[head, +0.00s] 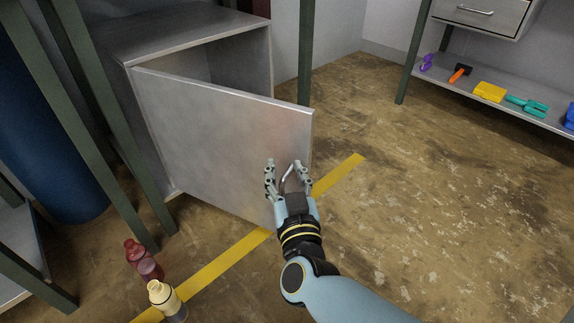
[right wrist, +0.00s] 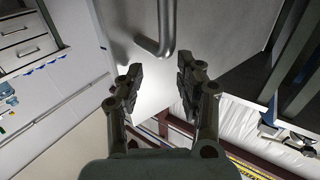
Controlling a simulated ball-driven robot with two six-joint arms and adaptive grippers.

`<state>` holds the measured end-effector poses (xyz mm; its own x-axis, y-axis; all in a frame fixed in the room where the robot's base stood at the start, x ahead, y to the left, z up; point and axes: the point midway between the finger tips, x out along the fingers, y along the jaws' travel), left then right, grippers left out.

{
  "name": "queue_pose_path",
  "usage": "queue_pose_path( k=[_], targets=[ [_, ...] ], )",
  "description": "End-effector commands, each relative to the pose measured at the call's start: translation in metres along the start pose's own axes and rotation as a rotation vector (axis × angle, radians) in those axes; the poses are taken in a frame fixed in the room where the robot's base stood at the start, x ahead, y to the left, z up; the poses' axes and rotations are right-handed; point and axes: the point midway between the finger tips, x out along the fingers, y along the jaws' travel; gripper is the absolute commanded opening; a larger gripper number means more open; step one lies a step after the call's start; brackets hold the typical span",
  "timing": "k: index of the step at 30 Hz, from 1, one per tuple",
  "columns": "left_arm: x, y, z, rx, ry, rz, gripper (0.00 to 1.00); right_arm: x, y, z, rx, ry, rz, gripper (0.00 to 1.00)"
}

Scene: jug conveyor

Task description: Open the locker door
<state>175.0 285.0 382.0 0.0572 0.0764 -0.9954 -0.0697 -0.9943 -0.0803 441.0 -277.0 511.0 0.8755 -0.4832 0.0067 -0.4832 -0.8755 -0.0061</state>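The grey metal locker (head: 190,32) stands at the upper left of the head view. Its door (head: 215,135) is swung partly open, showing some of the dark inside. The door handle (head: 287,173) is a bent metal bar near the door's free edge. My right gripper (head: 287,172) is at the handle, with its fingers apart on either side of it in the head view. In the right wrist view the handle (right wrist: 165,30) lies just beyond the open fingertips (right wrist: 158,78); I cannot tell whether they touch it. My left gripper is not in view.
A red bottle (head: 143,260) and a cream-topped bottle (head: 165,297) stand at the lower left. Green posts (head: 100,105) rise beside the locker. A shelf (head: 540,112) with several coloured tools is at the upper right. The floor right of the door is clear.

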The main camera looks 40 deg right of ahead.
Motion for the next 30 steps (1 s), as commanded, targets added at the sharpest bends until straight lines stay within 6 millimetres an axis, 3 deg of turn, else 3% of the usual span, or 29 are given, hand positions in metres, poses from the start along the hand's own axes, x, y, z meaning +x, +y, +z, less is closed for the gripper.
queue_pose_path(
  k=[6,14,19,23,30],
  targets=[
    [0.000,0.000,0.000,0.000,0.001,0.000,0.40,0.000,0.002,-0.018,0.003,0.000,0.000,0.36],
    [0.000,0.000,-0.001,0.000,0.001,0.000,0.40,0.000,0.002,-0.020,0.003,0.001,-0.001,0.36],
    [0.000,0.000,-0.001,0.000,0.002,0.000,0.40,-0.003,0.001,-0.017,-0.013,-0.015,-0.042,0.17],
    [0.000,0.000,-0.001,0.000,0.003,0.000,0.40,-0.019,-0.004,0.001,-0.070,-0.104,-0.209,0.00],
    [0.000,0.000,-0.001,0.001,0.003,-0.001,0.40,-0.085,-0.007,0.068,-0.207,-0.487,-0.553,0.00]
  ],
)
